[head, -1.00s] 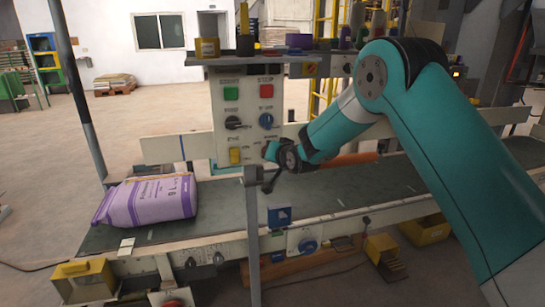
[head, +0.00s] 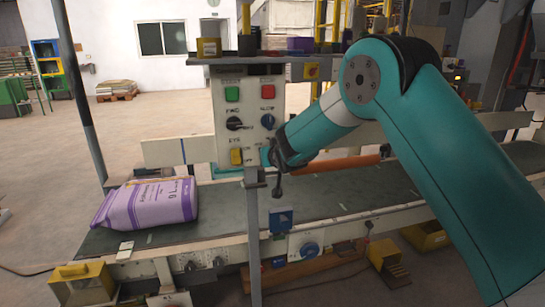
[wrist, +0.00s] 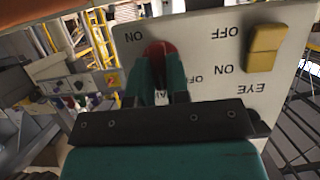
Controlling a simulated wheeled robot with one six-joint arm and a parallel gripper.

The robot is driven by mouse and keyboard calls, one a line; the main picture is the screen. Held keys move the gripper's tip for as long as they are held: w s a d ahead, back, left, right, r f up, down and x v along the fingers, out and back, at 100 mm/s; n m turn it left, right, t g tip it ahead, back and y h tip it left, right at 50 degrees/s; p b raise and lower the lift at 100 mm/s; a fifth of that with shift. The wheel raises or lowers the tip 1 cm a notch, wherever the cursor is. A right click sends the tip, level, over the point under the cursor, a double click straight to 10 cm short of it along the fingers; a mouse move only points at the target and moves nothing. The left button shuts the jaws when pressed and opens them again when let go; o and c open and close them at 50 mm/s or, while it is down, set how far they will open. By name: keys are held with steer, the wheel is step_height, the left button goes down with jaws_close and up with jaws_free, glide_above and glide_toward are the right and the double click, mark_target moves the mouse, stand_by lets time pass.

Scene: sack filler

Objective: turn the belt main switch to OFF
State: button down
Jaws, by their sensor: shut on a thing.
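One teal finger lies on each side of the knob. An ON mark (wrist: 133,37) is at upper left of it; an OFF mark lies just right of the fingers. The lettering under the knob is mostly covered by the fingers, so the knob's exact angle is hard to tell. In the head view my wrist hides the knob.
A yellow rocker (head: 236,157) marked ON and OFF sits beside the knob. A purple sack (head: 150,203) lies on the belt (head: 340,198).

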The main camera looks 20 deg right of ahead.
stand_by(0.3)
steer(key=c, duration=1.1)
jaws_free()
steer(key=b+v, duration=0.1)
steer(key=v, duration=1.6)
steer(key=shift+s+r, duration=0.1)
steer(key=shift+s, duration=0.05)
steer(key=s+a+r+n+g+y+p, duration=0.1)
steer(key=s+r+n+g+p, duration=0.1)
steer(key=s, duration=0.9)
steer(key=s+a+r+n+g+y+p, duration=0.1)
steer(key=s+a+r+n+g+p, duration=0.1)
steer(key=s+r+g+p, duration=0.2)
steer(key=s+a+r+n+g+y+p, duration=0.1)
steer(key=s+g+p, duration=0.4)
steer(key=s, duration=1.3)
step_height(320, 180, up, 3)
steer(key=n+g+y, duration=0.1)
steer(key=n+g, duration=0.1)
steer(key=shift+s+a+g, duration=0.15)
steer(key=shift+a+g, duration=0.15)
steer(key=shift+a, duration=0.05)
